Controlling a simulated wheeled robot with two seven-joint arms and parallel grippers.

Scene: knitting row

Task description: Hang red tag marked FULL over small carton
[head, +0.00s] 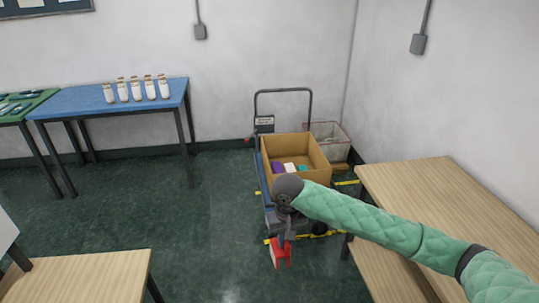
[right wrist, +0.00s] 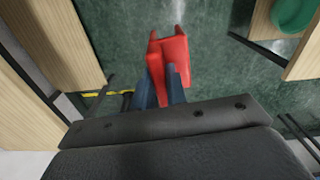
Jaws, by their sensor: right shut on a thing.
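My right gripper (head: 287,240) hangs low in front of the trolley and is shut on a red tag (head: 280,257). The tag also shows in the right wrist view (right wrist: 171,58), between my fingertips (right wrist: 163,88), as a folded shape with two flaps. No writing on it is readable. An open brown carton (head: 317,153) stands on the trolley with purple, white and teal items inside. The tag is apart from the carton, nearer to me and lower in the picture. My forearm and wrist cover part of the trolley's front. My left gripper is not in view.
The trolley handle (head: 282,90) rises behind the carton, with a small sign (head: 264,122) at its left. A wire basket (head: 329,131) stands behind right. Wooden tables stand right (head: 440,185) and front left (head: 85,275). A blue table (head: 75,99) holds several white cones. Floor left of the trolley is clear.

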